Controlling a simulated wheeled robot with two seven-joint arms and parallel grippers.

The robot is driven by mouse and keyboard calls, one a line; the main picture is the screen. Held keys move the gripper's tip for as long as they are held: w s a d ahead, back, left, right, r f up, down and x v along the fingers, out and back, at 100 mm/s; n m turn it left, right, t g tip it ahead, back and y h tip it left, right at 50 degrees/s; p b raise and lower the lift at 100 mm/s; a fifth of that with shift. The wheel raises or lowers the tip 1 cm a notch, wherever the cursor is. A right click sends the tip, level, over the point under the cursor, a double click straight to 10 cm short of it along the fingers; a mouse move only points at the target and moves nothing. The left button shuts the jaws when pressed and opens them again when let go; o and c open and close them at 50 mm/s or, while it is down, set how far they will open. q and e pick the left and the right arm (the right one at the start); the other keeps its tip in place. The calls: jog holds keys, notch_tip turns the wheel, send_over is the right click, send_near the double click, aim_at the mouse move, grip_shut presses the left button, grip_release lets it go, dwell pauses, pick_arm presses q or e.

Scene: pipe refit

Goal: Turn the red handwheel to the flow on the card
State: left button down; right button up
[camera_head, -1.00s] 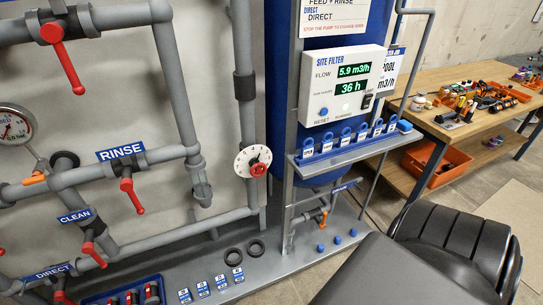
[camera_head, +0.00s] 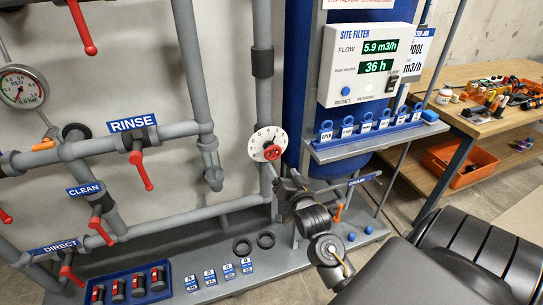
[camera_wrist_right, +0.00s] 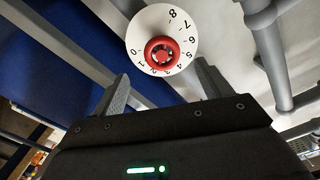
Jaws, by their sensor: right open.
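The red handwheel (camera_head: 271,152) sits on a white numbered dial (camera_head: 259,138) on a grey pipe. In the right wrist view, the red handwheel (camera_wrist_right: 162,53) lies just beyond my fingertips, between them in width. My right gripper (camera_head: 284,181) is just below the wheel in the head view, open and empty; its two spread fingers (camera_wrist_right: 162,84) show in the wrist view. The site filter box (camera_head: 371,62) reads FLOW 5.9 m3/h and 36 h. My left gripper is out of view.
A shelf of blue tags (camera_head: 370,139) juts out right of the wheel. Red-levered pipes marked RINSE (camera_head: 133,124), CLEAN and DIRECT stand at left. A blue tray (camera_head: 128,286) and two black rings (camera_head: 254,243) lie below. A workbench (camera_head: 485,118) stands at right.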

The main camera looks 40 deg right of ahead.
aim_at(273, 155)
jog(key=x, duration=1.1)
jog(key=shift+r, duration=0.15)
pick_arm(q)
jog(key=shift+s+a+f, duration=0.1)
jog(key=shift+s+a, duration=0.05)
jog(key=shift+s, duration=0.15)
pick_arm(e)
jog(key=shift+s, duration=0.1)
